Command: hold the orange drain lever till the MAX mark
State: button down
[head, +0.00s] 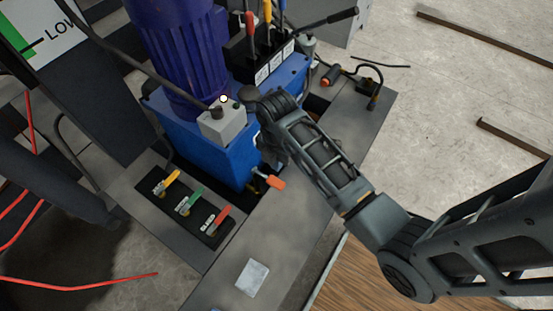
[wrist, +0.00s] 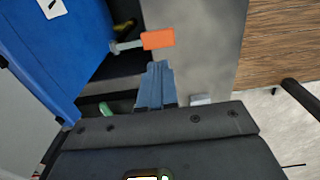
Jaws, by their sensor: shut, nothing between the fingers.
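The drain lever has an orange grip (head: 274,182) on a metal stem, low on the side of the blue tank (head: 228,158). In the wrist view the orange grip (wrist: 158,40) lies crosswise just beyond my fingertips. My gripper (wrist: 158,66) is shut and empty, its tips pointing at the grip with a small gap between them in the picture. I cannot tell the distance in depth. In the head view my fingers are mostly hidden by my arm. The MAX mark cannot be made out in either view.
A black panel with yellow, green and red levers (head: 221,213) sits left of the drain lever. A purple motor (head: 180,50) and a grey block (head: 222,126) top the tank. Red and yellow handles (head: 250,25) stand behind. A sign reading LOW (head: 42,40) is at upper left.

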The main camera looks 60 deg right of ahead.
aim_at(280, 184)
notch_tip(280, 184, down, 10)
jog(key=b, duration=0.2)
jog(key=shift+r+b, duration=0.15)
jog(key=shift+b, duration=0.2)
jog(key=shift+s+f+t, duration=0.4)
jog(key=shift+f+t, duration=0.4)
jog(key=shift+t, duration=0.1)
jog(key=shift+s+f+t+b, duration=0.1)
jog(key=shift+f+t+b, duration=0.35)
jog(key=shift+f+t, duration=0.55)
jog(key=shift+f, duration=0.45)
jog(key=shift+s+f, duration=0.15)
jog(key=shift+a, duration=0.1)
dwell(4.4)
